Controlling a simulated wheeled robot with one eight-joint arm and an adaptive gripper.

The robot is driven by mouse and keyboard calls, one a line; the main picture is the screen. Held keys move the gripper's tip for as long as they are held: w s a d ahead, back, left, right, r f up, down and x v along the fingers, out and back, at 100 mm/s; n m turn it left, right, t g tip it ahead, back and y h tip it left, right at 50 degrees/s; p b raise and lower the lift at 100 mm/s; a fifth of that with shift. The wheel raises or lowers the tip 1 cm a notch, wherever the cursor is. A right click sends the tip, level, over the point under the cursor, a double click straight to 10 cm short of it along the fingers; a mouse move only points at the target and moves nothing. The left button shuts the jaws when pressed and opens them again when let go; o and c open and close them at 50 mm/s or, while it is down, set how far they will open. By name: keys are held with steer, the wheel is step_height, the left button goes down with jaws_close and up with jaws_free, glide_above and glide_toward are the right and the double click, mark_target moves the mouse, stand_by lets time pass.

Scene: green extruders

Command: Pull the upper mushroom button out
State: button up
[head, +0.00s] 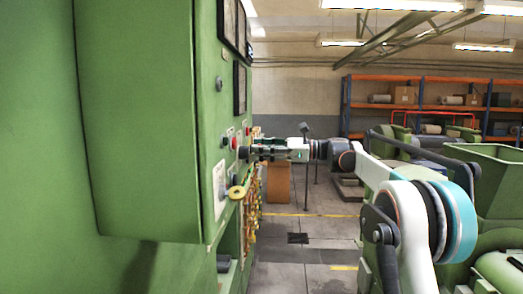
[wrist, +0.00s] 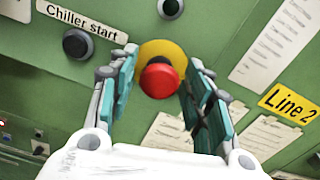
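A round red mushroom button (wrist: 158,78) on a yellow disc (wrist: 165,50) shows between my fingers in the wrist view. My gripper (wrist: 160,68) is open, with one teal-padded finger on each side of it in the picture; I cannot see contact. In the head view my gripper (head: 247,151) reaches left to the green panel, beside a red button (head: 233,143). A yellow disc (head: 236,192) sits lower on the panel. I cannot tell which button the task calls upper.
A black button (wrist: 76,45) sits by the "Chiller start" label (wrist: 82,22). White paper sheets (wrist: 275,42) and a yellow "Line 2" label (wrist: 289,104) are to the right. The green cabinet (head: 140,110) fills the head view's left. Floor (head: 310,225) is open behind.

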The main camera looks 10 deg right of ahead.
jaws_close()
steer(key=shift+s+d, duration=0.15)
steer(key=shift+d, duration=0.35)
steer(key=shift+o, duration=1.2)
jaws_free()
steer(key=shift+o, duration=1.2)
steer(key=shift+d, duration=0.15)
steer(key=v, duration=1.2)
